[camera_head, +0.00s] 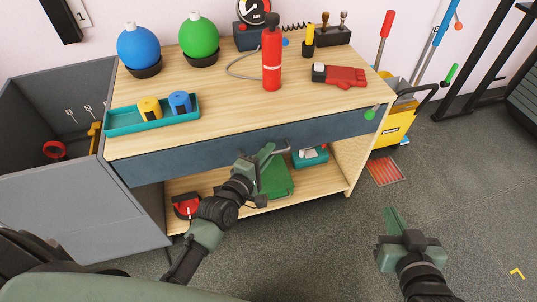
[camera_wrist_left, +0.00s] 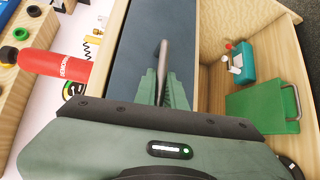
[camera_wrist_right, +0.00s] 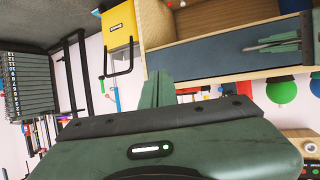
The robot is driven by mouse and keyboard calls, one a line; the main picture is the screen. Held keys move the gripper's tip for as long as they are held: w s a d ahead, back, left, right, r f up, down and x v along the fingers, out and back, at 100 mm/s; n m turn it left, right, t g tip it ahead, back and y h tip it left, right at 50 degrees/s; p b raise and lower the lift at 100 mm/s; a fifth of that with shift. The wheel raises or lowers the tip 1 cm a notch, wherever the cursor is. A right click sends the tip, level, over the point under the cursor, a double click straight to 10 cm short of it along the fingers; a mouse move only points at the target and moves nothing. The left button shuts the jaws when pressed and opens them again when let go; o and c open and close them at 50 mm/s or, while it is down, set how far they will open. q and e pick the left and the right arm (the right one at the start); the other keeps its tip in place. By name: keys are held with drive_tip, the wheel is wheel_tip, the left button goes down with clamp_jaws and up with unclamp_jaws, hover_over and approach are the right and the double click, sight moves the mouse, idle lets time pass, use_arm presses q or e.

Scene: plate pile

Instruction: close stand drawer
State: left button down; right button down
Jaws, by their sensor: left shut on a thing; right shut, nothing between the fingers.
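The wooden stand (camera_head: 215,95) has one wide drawer with a dark blue-grey front (camera_head: 190,158) just under its top. The drawer front looks almost level with the stand's edge; I cannot tell if a small gap is left. A metal bar handle (camera_wrist_left: 163,48) sits on the front. My left gripper (camera_head: 266,153) is shut on the handle; it also shows in the left wrist view (camera_wrist_left: 162,88). My right gripper (camera_head: 393,216) is shut and empty, low to the right of the stand and apart from it. Its fingers also show in the right wrist view (camera_wrist_right: 158,88).
The lower shelf holds a green case (camera_head: 276,180). A grey bin (camera_head: 60,195) stands left, a yellow bucket (camera_head: 397,125) right. Floor at right is mostly clear.

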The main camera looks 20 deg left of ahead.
use_arm(q)
drive_tip(key=c, duration=1.5)
unclamp_jaws()
drive_tip(key=shift+w+a, duration=0.15)
drive_tip(key=shift+a, duration=0.05)
use_arm(e)
drive_tip(key=shift+w, duration=0.1)
use_arm(q)
drive_tip(key=shift+r, duration=0.1)
